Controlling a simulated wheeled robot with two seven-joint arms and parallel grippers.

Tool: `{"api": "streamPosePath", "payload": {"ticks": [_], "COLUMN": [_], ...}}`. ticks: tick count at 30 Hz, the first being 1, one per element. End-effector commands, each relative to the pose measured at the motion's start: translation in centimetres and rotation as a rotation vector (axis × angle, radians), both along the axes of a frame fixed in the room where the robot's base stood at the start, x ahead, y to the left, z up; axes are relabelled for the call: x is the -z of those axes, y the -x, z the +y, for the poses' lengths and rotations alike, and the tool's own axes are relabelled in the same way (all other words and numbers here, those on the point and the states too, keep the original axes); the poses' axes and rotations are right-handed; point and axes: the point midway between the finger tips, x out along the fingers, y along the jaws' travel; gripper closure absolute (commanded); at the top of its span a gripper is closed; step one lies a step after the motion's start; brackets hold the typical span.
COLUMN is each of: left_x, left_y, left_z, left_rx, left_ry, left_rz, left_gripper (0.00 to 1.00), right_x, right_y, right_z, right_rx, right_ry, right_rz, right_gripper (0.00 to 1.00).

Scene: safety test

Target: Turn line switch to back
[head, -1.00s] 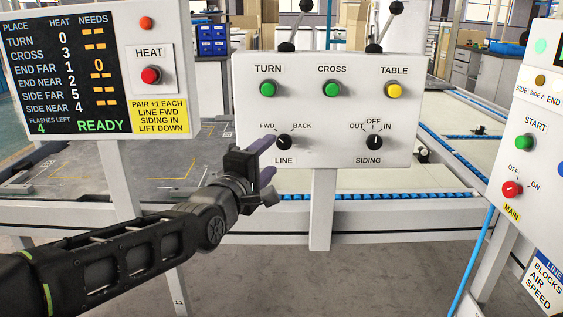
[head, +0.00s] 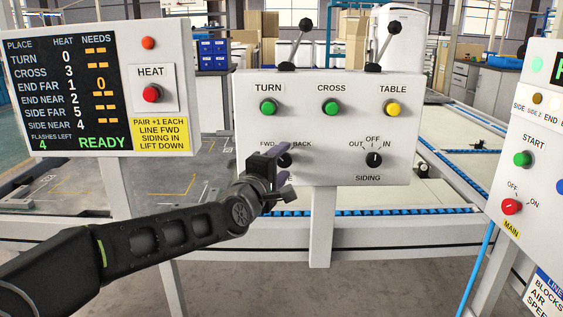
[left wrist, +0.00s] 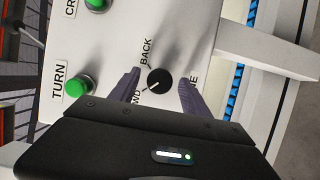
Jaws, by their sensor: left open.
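The line switch is a round black knob (head: 285,160) on the white panel (head: 310,90), between the FWD and BACK marks. In the head view my left gripper (head: 281,163) partly covers the knob and the LINE label. In the left wrist view the knob (left wrist: 159,77) shows fully, with its pale pointer line towards FWD. My left gripper (left wrist: 159,80) is open, with one purple-grey finger on each side of the knob. Gaps show between the knob and both fingers. How deep the fingertips reach around it is hard to tell. My right gripper is not in view.
The siding knob (head: 374,160) is to the right on the same panel. Above are green TURN (head: 268,108) and CROSS (head: 331,107) buttons and a yellow TABLE button (head: 392,109). Two black-knobbed levers stand on top. A screen panel (head: 80,90) is left; a START panel (head: 530,130) is right.

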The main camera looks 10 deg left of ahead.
Motion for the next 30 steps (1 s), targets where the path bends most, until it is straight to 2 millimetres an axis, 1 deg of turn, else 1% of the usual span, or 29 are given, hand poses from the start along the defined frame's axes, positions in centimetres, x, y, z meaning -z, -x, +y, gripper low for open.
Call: {"api": "streamPosePath", "payload": {"ticks": [7, 8, 27, 30], "left_x": [-0.01, -0.01, 0.03, 0.03], "left_y": [-0.1, -0.1, -0.08, -0.08], "left_z": [0.01, 0.01, 0.01, 0.01], "left_rx": [-0.001, -0.001, 0.0, 0.0], "left_ry": [0.0, 0.0, 0.0, 0.0], "left_rz": [-0.001, -0.001, 0.0, 0.0], "left_gripper": [0.45, 0.46, 0.99, 1.0], "right_x": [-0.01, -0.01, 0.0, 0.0], "right_y": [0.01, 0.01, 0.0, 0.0], "right_z": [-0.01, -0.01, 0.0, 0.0], "right_rx": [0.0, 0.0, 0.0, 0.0], "right_ry": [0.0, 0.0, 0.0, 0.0], "right_rz": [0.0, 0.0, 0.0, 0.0], "right_gripper": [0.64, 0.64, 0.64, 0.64]}}
